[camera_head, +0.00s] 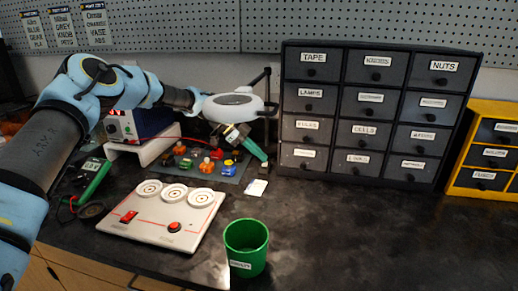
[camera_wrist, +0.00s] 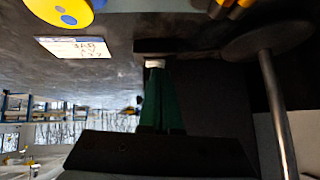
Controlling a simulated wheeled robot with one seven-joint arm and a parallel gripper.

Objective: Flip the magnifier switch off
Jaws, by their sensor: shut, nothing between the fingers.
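The magnifier (camera_head: 234,105) has a pale oval head and a dark upright post behind the bench items. My arm reaches in from the left, and the head hides part of my wrist. My gripper (camera_head: 262,157), with green fingers, is shut and empty just below the head, slanting down to the right. In the wrist view my gripper (camera_wrist: 155,66) shows closed green fingers with a pale tip. A grey post and a dark disc (camera_wrist: 268,40), apparently part of the magnifier, are to their right. I cannot make out the magnifier's switch or its setting.
A dark drawer cabinet (camera_head: 344,130) stands close to the right. Small coloured parts lie on a grey mat (camera_head: 226,177). A white panel (camera_head: 150,230) with a red switch and a green cup (camera_head: 246,262) are in front. The bench at front right is clear.

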